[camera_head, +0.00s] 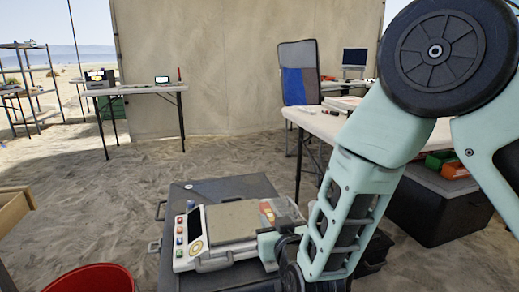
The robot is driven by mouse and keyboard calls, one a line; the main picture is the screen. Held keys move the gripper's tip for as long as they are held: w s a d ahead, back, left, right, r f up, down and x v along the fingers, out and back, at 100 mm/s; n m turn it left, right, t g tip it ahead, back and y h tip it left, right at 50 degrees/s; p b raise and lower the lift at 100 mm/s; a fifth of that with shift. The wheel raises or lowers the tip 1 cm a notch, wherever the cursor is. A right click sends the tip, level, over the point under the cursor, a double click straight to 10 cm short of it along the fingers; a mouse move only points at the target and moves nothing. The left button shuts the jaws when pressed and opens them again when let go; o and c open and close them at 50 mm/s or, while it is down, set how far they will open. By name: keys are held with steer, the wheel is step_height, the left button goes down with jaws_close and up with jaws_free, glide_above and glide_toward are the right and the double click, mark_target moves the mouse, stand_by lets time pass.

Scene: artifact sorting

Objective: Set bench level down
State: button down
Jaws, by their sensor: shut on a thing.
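My gripper (268,243) is at the right end of a white bench device, low over a dark case. A small red-orange piece with a grey part beside it (267,211) shows just beyond the gripper; I take it to be the bench level, shut in my jaws. My wrist and arm hide the fingertips, so the grip itself does not show clearly. The white device (192,245) has coloured buttons, a round yellow dial and a flat grey-brown plate (232,219). It appears to rest on the dark case (225,189); the red-orange piece is at the plate's right end.
A red bucket (95,279) stands at the lower left, near a wooden tray edge (14,208). A white table (312,119) is behind my arm, with a dark crate (437,205) beneath its right side. Open sand lies left of the case.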

steer(key=d+f+m+h, duration=0.1)
steer(key=d+f+h, duration=0.1)
steer(key=d+f, duration=0.7)
steer(key=d+f+m+h, duration=0.2)
steer(key=d+f, duration=0.8)
steer(key=d, duration=1)
steer(key=shift+s+d+f+t, duration=0.2)
steer(key=shift+f+t, duration=0.05)
steer(key=shift+t, duration=0.05)
